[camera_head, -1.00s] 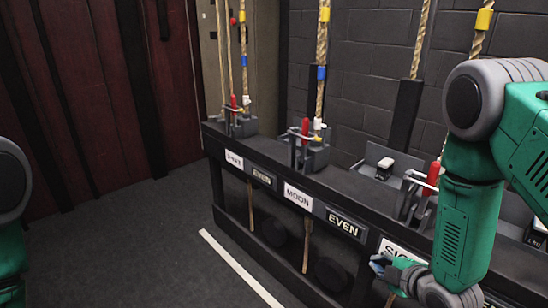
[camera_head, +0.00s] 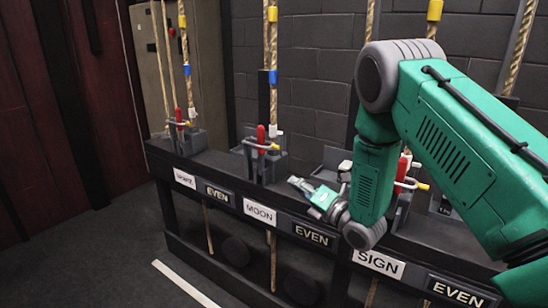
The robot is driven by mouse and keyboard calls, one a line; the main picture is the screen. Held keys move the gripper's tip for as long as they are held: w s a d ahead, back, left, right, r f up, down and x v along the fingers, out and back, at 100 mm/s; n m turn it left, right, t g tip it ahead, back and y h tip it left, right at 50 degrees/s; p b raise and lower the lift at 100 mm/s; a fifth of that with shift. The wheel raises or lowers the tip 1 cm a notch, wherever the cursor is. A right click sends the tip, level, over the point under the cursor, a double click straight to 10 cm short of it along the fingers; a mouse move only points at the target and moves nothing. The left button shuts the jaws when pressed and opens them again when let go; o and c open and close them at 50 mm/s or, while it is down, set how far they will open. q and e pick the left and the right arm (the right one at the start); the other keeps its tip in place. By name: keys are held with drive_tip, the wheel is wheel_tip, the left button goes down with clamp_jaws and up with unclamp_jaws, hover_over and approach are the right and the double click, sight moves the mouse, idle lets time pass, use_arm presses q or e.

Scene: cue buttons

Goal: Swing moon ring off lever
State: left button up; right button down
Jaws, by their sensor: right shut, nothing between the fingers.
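The moon lever has a red handle (camera_head: 261,135) and stands upright behind the white MOON label (camera_head: 260,211). Its ring (camera_head: 258,145), a pale metal loop with a yellow tip, sits around or against the red handle; I cannot tell exactly which. My right gripper (camera_head: 297,184) is shut and empty. In the picture it is to the right of and below the moon lever, near the top of the dark rail, apart from the ring. My left gripper is out of view.
The dark rail (camera_head: 330,222) carries another red lever (camera_head: 178,116) on the left and one (camera_head: 401,168) on the right, partly behind my right arm, above the SIGN label (camera_head: 379,263). Ropes hang behind the levers. Open floor (camera_head: 110,240) lies at front left.

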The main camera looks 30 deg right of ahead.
drive_tip(key=w+d+r+b, duration=0.1)
drive_tip(key=w+r+b, duration=0.2)
drive_tip(key=w, duration=0.8)
drive_tip(key=shift+r, duration=0.25)
drive_tip(key=shift+s+r, duration=0.1)
